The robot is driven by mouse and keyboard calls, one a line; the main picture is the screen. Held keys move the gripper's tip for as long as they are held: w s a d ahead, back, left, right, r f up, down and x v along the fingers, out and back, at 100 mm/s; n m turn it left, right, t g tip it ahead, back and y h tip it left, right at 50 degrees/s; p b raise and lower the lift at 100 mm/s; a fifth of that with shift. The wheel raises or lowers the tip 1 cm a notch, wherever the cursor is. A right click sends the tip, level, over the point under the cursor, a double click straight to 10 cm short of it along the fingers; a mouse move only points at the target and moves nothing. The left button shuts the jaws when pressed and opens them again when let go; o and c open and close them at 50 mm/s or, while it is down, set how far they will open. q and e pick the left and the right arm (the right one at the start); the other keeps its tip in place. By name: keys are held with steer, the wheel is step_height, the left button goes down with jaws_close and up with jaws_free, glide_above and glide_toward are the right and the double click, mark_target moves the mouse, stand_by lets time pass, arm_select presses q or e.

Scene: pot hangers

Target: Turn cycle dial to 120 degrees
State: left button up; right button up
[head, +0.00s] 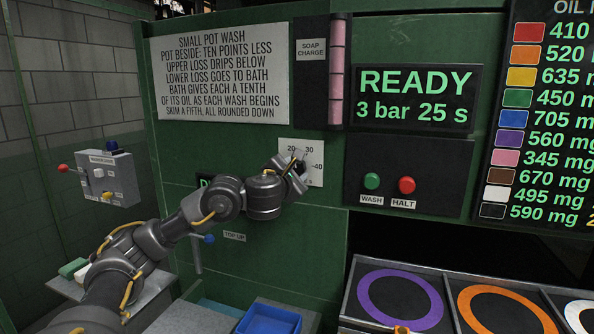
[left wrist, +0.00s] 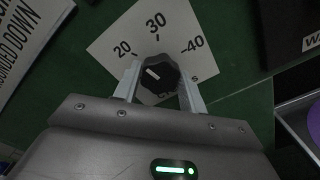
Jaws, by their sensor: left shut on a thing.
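The cycle dial is a black knob (left wrist: 160,74) on a white plate (head: 315,150) marked 20, 30 and 40, on the green panel. In the left wrist view the knob's white pointer line slants up and left, roughly toward the 20. My left gripper (left wrist: 159,84) is shut on the knob, one finger on each side. In the head view my left gripper (head: 297,170) reaches the plate from the left and hides most of the knob. My right gripper is not in view.
Right of the dial are a green WASH button (head: 372,181) and a red HALT button (head: 407,185). Above them a display (head: 416,97) reads READY, 3 bar 25 s. A lever (head: 197,252) and a blue bin (head: 268,320) are below. A grey switch box (head: 105,178) is at left.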

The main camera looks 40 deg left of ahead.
arm_select(q)
steer(key=m, duration=0.6)
steer(key=o, duration=1.1)
steer(key=shift+o, duration=0.2)
steer(key=c, duration=1.1)
steer(key=shift+m, duration=0.8)
steer(key=shift+c, duration=0.2)
steer(key=o, duration=1.1)
steer(key=shift+o, duration=0.2)
